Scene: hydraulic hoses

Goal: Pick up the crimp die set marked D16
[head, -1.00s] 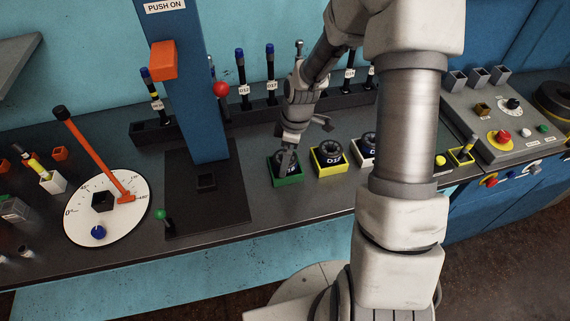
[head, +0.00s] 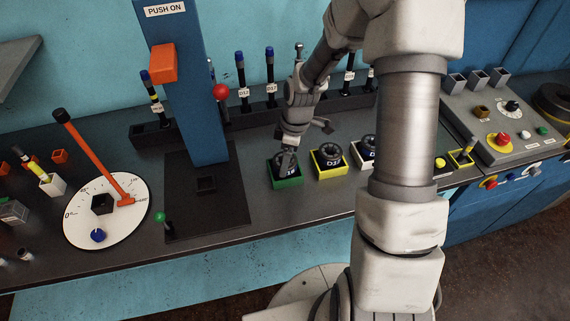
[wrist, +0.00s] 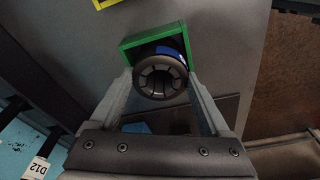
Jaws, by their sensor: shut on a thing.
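The die set in the green tray (head: 287,182) is a dark, round, segmented ring (wrist: 160,77). Its label is partly covered in the head view, so I cannot read it fully. My gripper (head: 288,158) points down at this tray. In the wrist view its two fingers (wrist: 160,82) press on opposite sides of the die set, and the green tray (wrist: 152,36) frames it from behind. I cannot tell whether the die set is lifted off the tray floor. Another die set (head: 328,154) sits in the yellow tray to the right, and a third (head: 369,143) in a white tray.
A blue press column (head: 195,110) stands left of the green tray. Behind is a dark rack (head: 255,110) of labelled hoses. A white dial (head: 82,215) with an orange lever is at the left, a grey control box (head: 500,120) at the right. The bench front edge is close.

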